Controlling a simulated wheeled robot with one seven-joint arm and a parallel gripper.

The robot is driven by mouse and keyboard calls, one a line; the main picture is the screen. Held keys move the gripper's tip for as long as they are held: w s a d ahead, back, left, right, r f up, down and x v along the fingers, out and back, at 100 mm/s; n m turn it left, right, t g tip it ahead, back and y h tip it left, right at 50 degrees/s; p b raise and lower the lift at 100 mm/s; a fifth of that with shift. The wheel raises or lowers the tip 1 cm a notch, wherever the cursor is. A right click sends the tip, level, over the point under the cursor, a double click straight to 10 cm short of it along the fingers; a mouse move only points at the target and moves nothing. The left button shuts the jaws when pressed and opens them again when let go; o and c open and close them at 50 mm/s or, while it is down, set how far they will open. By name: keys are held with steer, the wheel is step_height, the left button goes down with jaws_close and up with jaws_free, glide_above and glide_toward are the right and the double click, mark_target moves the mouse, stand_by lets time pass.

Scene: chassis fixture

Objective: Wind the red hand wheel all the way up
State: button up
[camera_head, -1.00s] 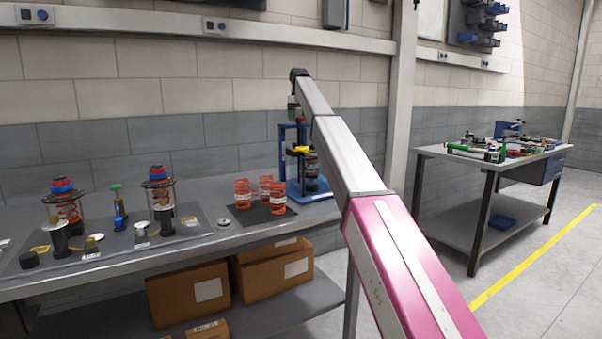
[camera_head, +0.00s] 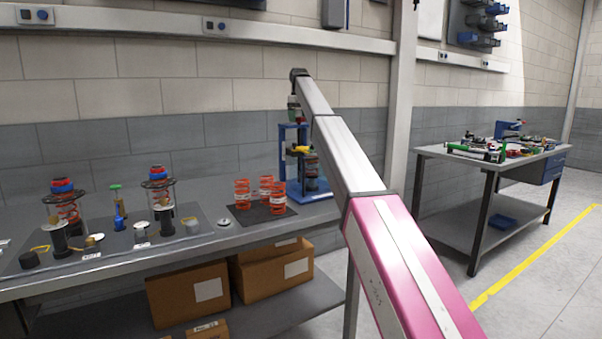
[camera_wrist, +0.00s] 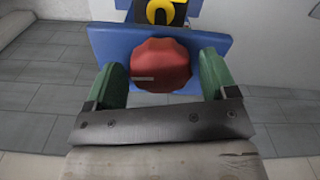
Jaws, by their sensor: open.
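The red hand wheel (camera_wrist: 161,65) shows in the wrist view on top of a blue press frame (camera_wrist: 214,46). My gripper (camera_wrist: 163,82) is open, with one green finger on each side of the wheel. A small gap seems to show on both sides, and I cannot tell whether either finger touches it. In the head view the blue press (camera_head: 284,145) stands at the back right end of the bench, and my gripper (camera_head: 294,110) is above it. There the wheel is hidden by my gripper and arm. A yellow part (camera_wrist: 165,12) shows beyond the wheel.
Orange springs (camera_head: 243,193) stand on a dark mat (camera_head: 262,219) left of the press. Two spring assemblies (camera_head: 157,190) and small parts stand further left on the bench (camera_head: 225,240). A second table (camera_head: 450,158) is at the right. Cardboard boxes (camera_head: 190,295) lie below.

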steer(key=m, duration=2.5)
steer(key=shift+s+m, duration=0.1)
steer(key=shift+m, duration=0.2)
steer(key=m, duration=0.4)
steer(key=shift+m, duration=0.3)
steer(key=m, duration=1)
steer(key=shift+m, duration=0.3)
steer(key=c, duration=0.8)
steer(key=n, duration=0.4)
steer(key=shift+c, duration=0.2)
steer(key=n, duration=0.8)
steer(key=shift+n, duration=0.3)
steer(key=n, duration=0.4)
steer(key=shift+n, duration=0.3)
